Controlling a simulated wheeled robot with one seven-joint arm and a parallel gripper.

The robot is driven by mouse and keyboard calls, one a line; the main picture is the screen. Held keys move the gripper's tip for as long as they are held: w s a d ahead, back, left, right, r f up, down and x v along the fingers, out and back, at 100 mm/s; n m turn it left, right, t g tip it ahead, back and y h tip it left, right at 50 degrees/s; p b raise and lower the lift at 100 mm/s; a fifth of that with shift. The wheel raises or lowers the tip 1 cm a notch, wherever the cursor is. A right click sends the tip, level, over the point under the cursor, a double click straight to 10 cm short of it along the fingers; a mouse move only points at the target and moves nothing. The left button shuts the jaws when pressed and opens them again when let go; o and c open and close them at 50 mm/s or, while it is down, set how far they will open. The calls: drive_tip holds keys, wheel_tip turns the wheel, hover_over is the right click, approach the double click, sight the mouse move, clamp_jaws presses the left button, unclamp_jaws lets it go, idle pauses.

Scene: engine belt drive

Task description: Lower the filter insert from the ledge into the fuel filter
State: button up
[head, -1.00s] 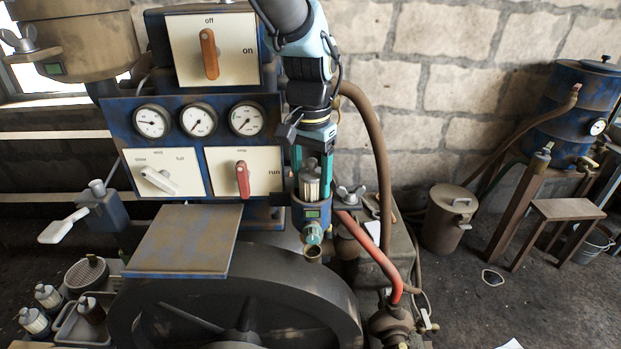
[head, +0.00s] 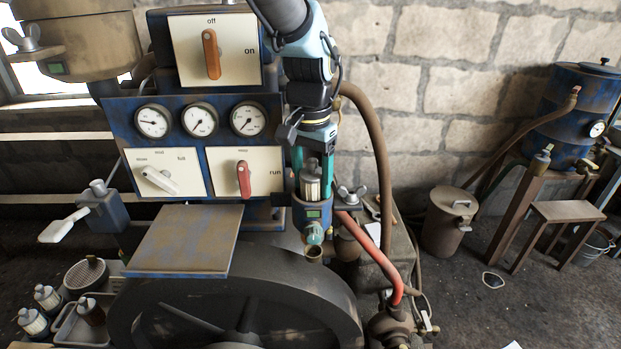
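The filter insert (head: 311,186), a pale pleated cylinder with a dark cap and knob, stands upright at the mouth of the blue fuel filter (head: 312,217). Its lower end is hidden behind the filter's rim; its upper part stands above it. My gripper (head: 312,176) points down over the filter, with one teal finger on each side of the insert. The fingers look spread wider than the knob, with a gap beside it. Contact with the insert's body is hard to make out.
A control panel (head: 197,150) with gauges and levers stands left of the filter. A bare metal ledge (head: 185,240) lies left of and below it. A wing nut (head: 350,194), a brown hose (head: 378,165) and a red hose (head: 385,268) are close on the right.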

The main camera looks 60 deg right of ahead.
drive_tip(key=shift+o, duration=1.3)
drive_tip(key=f, duration=0.2)
drive_tip(key=shift+s+a+f, duration=0.2)
drive_tip(key=shift+a+f, duration=0.15)
drive_tip(key=shift+f, duration=0.05)
drive_tip(key=r, duration=0.4)
drive_tip(key=r+b, duration=0.1)
drive_tip(key=r, duration=0.4)
drive_tip(key=r+b, duration=0.1)
drive_tip(key=r, duration=0.3)
drive_tip(key=shift+w+d+r, duration=0.1)
drive_tip(key=shift+w+r, duration=0.15)
